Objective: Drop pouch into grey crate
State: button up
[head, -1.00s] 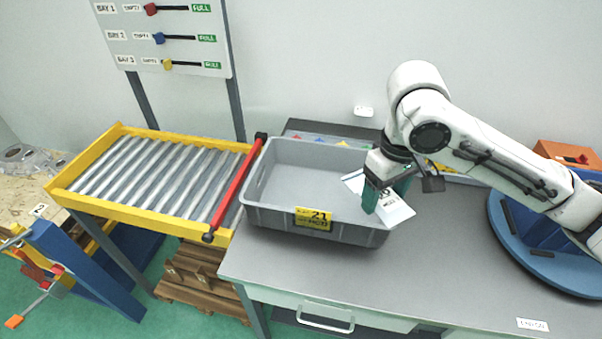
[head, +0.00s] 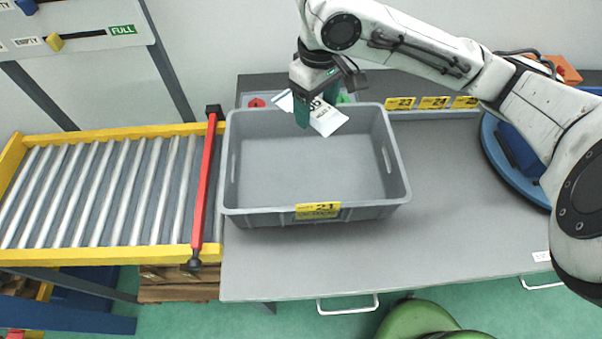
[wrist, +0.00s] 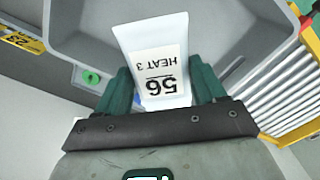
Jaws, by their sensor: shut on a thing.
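The pouch (head: 327,118) is white with printed text, and in the wrist view the pouch (wrist: 158,58) reads "56 HEAT 3". My gripper (head: 306,108) has green fingers and is shut on the pouch, one finger on each side of it. The grey crate (head: 256,213) stands on the bench with a yellow "21" label on its front. Its inside looks empty. In the head view my gripper and the pouch show over the crate's back rim. In the wrist view the crate (wrist: 92,38) lies beyond the pouch.
A roller conveyor (head: 95,190) with yellow rails and a red bar (head: 203,185) across its end adjoins the crate's left side. Yellow number labels (head: 433,103) line the bench's back. The bench top (head: 450,200) is clear right of the crate. A blue round base (head: 510,160) stands further right.

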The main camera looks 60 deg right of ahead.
notch_tip(320, 180, down, 4)
jog(key=b, duration=0.3)
jog(key=o, duration=1.3)
jog(key=shift+s, duration=0.1)
jog(key=shift+r, duration=0.1)
notch_tip(320, 180, up, 11)
jog(key=shift+f+p, duration=0.2)
jog(key=shift+p, duration=0.3)
